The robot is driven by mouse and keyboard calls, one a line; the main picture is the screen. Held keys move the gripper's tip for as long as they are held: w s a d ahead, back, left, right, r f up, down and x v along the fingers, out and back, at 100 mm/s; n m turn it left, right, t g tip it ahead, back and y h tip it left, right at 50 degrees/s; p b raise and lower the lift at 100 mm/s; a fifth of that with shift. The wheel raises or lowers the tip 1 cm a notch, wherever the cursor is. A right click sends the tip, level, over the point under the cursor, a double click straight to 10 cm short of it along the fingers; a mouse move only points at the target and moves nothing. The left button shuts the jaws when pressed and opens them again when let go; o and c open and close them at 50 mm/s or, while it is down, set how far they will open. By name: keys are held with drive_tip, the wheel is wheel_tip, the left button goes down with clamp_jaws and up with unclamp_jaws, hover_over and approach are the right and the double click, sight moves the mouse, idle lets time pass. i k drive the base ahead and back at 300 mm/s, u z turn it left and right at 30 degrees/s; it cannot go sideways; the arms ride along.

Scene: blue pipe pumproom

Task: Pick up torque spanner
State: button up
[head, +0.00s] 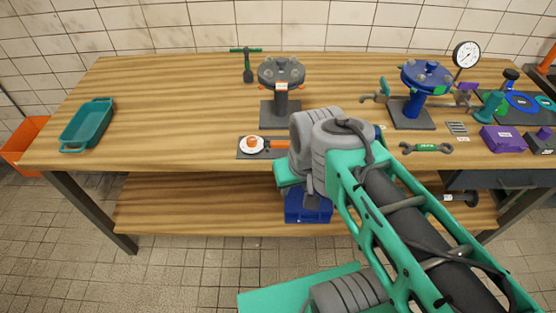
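An orange and dark handle-like piece (279,144) shows on a dark mat (243,155) at the front edge of the bench, left of my arm. It may be the torque spanner; my arm hides whatever lies further right. A separate double open-ended spanner (427,148), grey with a green middle, lies flat near the front edge, right of my arm. My gripper (311,190) is at the wrist's lower end, by the bench's front edge. Its fingers are too hidden and small to tell whether they are open.
A white disc with an orange knob (252,144) sits on the mat. A grey flanged stand (281,75) and a blue flanged stand (427,78) rise behind. A T-handled tool (247,65) is further back. A teal tray (88,125) stands left. The bench's left middle is clear.

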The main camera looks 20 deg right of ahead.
sight(244, 148)
drive_tip(key=k, duration=0.2)
drive_tip(key=u, duration=1.05)
drive_tip(key=i, duration=0.7)
drive_tip(key=z, duration=0.4)
